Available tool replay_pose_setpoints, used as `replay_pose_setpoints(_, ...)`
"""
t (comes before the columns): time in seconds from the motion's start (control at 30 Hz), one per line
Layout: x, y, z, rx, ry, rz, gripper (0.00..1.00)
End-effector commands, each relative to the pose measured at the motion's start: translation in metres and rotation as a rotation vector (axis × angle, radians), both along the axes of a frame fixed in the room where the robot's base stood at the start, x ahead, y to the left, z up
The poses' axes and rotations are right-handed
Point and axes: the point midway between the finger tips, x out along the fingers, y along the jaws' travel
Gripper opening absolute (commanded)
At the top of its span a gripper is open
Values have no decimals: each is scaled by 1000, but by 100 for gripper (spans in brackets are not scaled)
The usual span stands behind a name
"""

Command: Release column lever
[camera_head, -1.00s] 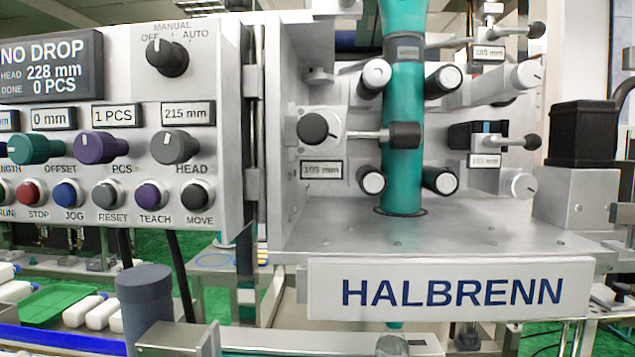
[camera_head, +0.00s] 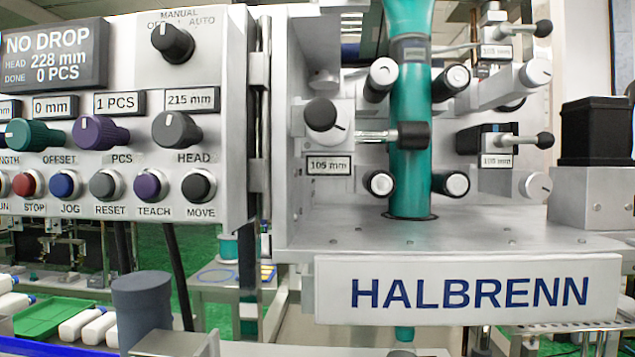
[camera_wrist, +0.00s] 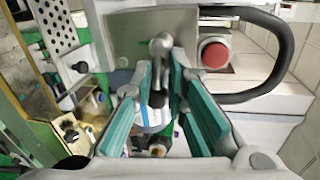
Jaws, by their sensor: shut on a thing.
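In the wrist view, a grey lever with a rounded metal top and a dark lower end (camera_wrist: 159,48) stands between the teal finger pads of my gripper (camera_wrist: 167,100). The gripper is shut on this lever; the pads hide part of it, and the exact contact is hard to see. I take it to be the column lever. My gripper does not show in the head view. There, the HALBRENN machine head (camera_head: 470,290) has a teal vertical tube (camera_head: 409,180) and several black-knobbed rods beside it.
In the wrist view, a red button (camera_wrist: 214,54) sits right of the lever, with a thick black curved bar (camera_wrist: 286,60) further right. A perforated plate (camera_wrist: 55,25) is at upper left. In the head view, a control panel (camera_head: 110,110) reads NO DROP, 228 mm, 0 PCS.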

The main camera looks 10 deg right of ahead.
Motion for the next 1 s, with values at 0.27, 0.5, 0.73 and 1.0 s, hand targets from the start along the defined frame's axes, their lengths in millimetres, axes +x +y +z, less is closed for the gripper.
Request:
replay_pose_setpoints(0.27,-1,-1,5,-38,-1,-8,0)
replay_pose_setpoints(0.5,-1,-1,5,-50,3,-7,0)
replay_pose_setpoints(0.73,-1,-1,6,-52,3,-7,0)
replay_pose_setpoints(1.0,-1,-1,5,-52,3,-7,16)
